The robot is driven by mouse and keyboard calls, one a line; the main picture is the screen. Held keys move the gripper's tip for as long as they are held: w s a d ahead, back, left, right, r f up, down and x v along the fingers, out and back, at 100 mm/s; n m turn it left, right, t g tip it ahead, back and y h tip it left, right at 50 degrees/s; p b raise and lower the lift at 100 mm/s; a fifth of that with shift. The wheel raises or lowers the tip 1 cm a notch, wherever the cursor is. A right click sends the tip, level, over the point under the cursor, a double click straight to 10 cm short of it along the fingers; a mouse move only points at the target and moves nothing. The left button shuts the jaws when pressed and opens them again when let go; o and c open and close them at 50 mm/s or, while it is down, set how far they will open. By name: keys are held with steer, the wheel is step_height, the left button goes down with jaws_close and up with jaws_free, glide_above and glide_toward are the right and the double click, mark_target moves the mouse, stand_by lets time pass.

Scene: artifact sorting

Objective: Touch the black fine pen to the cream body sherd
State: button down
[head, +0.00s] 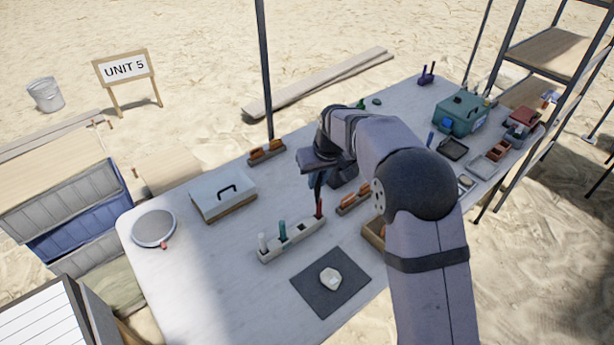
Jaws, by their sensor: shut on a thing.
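The cream body sherd (330,278) lies on a dark grey square mat (312,298) near the front of the table. My gripper (317,182) points down above the right end of a pale pen rack (291,240), behind and above the sherd and apart from it. It is shut on a slim dark upright thing, which looks like the black fine pen (317,197). Its lower end is hard to make out against a red pen (320,212) at the rack's right end. My arm hides part of the table to the right.
The rack also holds a white pen (262,243) and a teal pen (282,231). A white box with a handle (223,196) and a round scale (154,229) stand left. Brushes in wooden holders (267,151) stand behind. Trays and a green toolbox (461,113) fill the right end.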

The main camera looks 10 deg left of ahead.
steer(key=s+d+f+p, duration=0.1)
steer(key=s+d+f, duration=0.2)
steer(key=s, duration=0.4)
steer(key=s+d+f+g+p, duration=0.1)
steer(key=s+d+f+p, duration=0.1)
steer(key=s+f, duration=0.3)
steer(key=s+d, duration=0.1)
steer(key=s, duration=0.1)
steer(key=shift+s+n+g, duration=0.3)
steer(key=shift+f, duration=0.1)
steer(key=shift+s+d+b+x, duration=0.15)
steer(key=shift+b+x, duration=0.55)
steer(key=shift+x, duration=0.2)
steer(key=shift+s+d+b+x, duration=0.15)
steer(key=shift+b+x, duration=0.55)
steer(key=shift+x, duration=0.2)
steer(key=shift+s+d+b+x, duration=0.1)
steer(key=shift+b+x, duration=0.6)
steer(key=shift+x, duration=0.2)
steer(key=shift+b+x, duration=0.75)
steer(key=shift+x, duration=0.1)
stand_by(0.9)
steer(key=shift+s+d, duration=0.2)
steer(key=w+a+p+v, duration=0.1)
steer(key=p+v, duration=0.5)
steer(key=v, duration=0.1)
steer(key=shift+r, duration=0.6)
stand_by(0.3)
